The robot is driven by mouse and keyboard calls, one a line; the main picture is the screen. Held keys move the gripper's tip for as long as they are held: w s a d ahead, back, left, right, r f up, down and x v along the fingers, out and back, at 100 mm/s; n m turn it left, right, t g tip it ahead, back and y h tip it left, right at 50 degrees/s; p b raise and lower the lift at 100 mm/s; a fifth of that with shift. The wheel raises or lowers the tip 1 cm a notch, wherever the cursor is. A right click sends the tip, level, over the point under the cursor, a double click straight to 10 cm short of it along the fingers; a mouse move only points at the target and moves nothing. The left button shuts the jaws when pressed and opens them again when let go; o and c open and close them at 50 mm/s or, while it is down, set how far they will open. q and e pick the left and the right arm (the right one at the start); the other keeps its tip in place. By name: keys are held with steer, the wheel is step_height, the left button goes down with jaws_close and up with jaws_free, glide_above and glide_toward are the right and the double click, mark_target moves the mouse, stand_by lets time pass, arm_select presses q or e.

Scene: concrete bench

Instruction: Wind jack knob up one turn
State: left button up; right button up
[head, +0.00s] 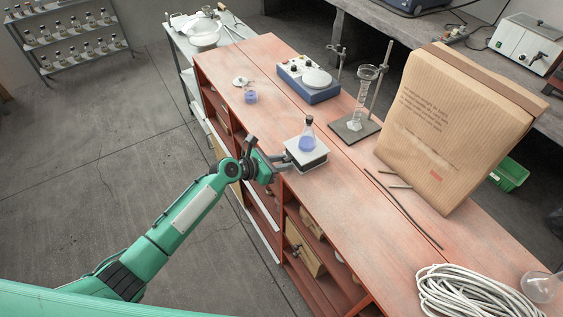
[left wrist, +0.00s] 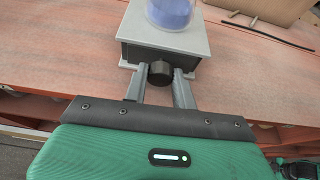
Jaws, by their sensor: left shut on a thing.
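The lab jack (head: 306,156) stands near the front edge of the reddish bench, a dark body with a light grey top plate. A flask with blue liquid (head: 307,140) stands upright on its plate. In the left wrist view the plate (left wrist: 150,47) and the flask's base (left wrist: 170,14) show at the top. The black jack knob (left wrist: 161,73) faces me there. My left gripper (head: 281,160) reaches in from the left at the bench edge. Its two fingers (left wrist: 160,84) lie on either side of the knob, shut on it. My right gripper is not in view.
Behind the jack are a blue stirrer (head: 310,88), a stand with a glass cylinder (head: 355,128) and a large paper bag (head: 440,130). A small blue-filled beaker (head: 251,97) stands farther left. Coiled rope (head: 470,292) lies at right. Thin rods (head: 410,213) lie near the bag.

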arm_select(q)
steer(key=shift+s+r+m+t+p, duration=0.1)
steer(key=shift+r+m+t+p, duration=0.15)
steer(key=shift+p, duration=0.4)
steer(key=shift+d+f+m+t+p, duration=0.1)
steer(key=shift+m+t+p, duration=0.15)
steer(key=shift+m+p, duration=0.15)
steer(key=shift+f+m+t+y+p, duration=0.25)
steer(key=shift+m+t+y, duration=0.25)
steer(key=shift+m, duration=0.25)
steer(key=o, duration=1)
steer(key=shift+s, duration=0.1)
steer(key=shift+s+a+r, duration=0.25)
steer(key=shift+s+a, duration=0.1)
steer(key=shift+a, duration=0.1)
steer(key=b+v, duration=0.1)
steer(key=v, duration=1.1)
steer(key=shift+s+a+r, duration=0.15)
steer(key=shift+s+r, duration=0.05)
